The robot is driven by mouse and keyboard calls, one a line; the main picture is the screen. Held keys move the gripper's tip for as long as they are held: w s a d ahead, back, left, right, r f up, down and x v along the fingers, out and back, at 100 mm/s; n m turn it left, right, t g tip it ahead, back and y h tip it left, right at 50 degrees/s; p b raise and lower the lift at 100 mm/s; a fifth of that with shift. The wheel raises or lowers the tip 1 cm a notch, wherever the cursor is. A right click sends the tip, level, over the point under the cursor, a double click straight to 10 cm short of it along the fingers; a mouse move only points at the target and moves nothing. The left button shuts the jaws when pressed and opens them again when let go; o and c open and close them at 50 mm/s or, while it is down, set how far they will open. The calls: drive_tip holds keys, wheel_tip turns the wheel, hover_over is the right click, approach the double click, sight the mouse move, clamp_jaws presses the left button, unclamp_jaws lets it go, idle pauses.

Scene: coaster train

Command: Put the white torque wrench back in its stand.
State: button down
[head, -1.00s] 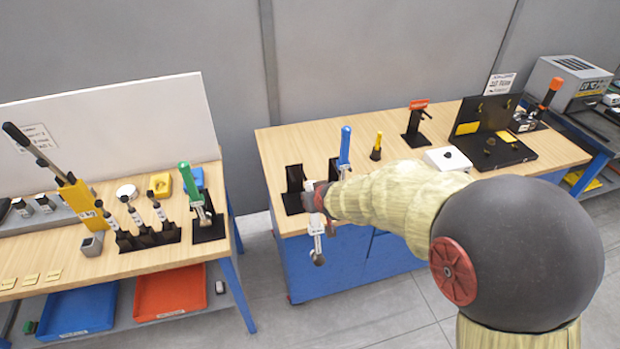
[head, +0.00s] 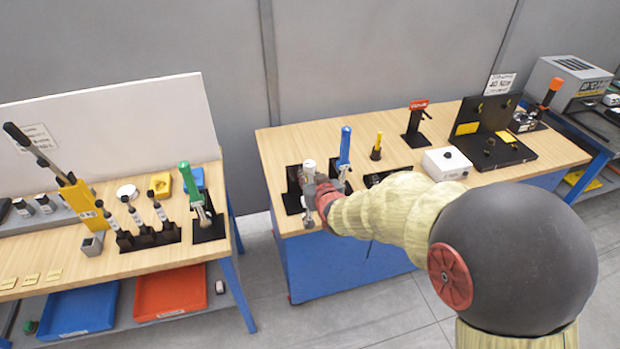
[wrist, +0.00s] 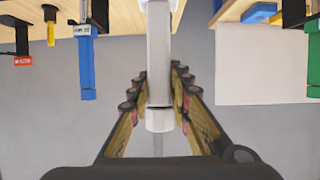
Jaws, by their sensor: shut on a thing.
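The white torque wrench (head: 309,167) is upright in my gripper (head: 316,193) at the left end of the right-hand bench. In the wrist view, its pale shaft (wrist: 158,50) runs between the two fingers of my gripper (wrist: 160,88), which is shut on it. A black stand (head: 293,178) on the bench's left corner shows behind and beside the wrench, with no other tool visible in it. My gripper and the wrench hide part of this stand. I cannot tell whether the wrench's lower end touches the stand.
A blue-handled wrench (head: 345,145) stands just right of my gripper. A yellow-handled tool (head: 378,142), a red-topped tool (head: 417,105) and a white box (head: 447,163) are farther right. A green-handled wrench (head: 185,176) stands on the left bench, across a gap.

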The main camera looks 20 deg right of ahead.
drive_tip(key=w, duration=0.4)
drive_tip(key=shift+w+r, duration=0.25)
drive_tip(key=shift+w, duration=0.15)
drive_tip(key=shift+w+r, duration=0.1)
drive_tip(key=shift+w, duration=0.05)
drive_tip(key=w+b, duration=0.2)
drive_tip(key=w, duration=0.8)
drive_tip(key=shift+b, duration=0.4)
idle(3.3)
drive_tip(key=shift+b, duration=0.35)
idle(0.7)
drive_tip(key=shift+f+b, duration=0.5)
idle(0.8)
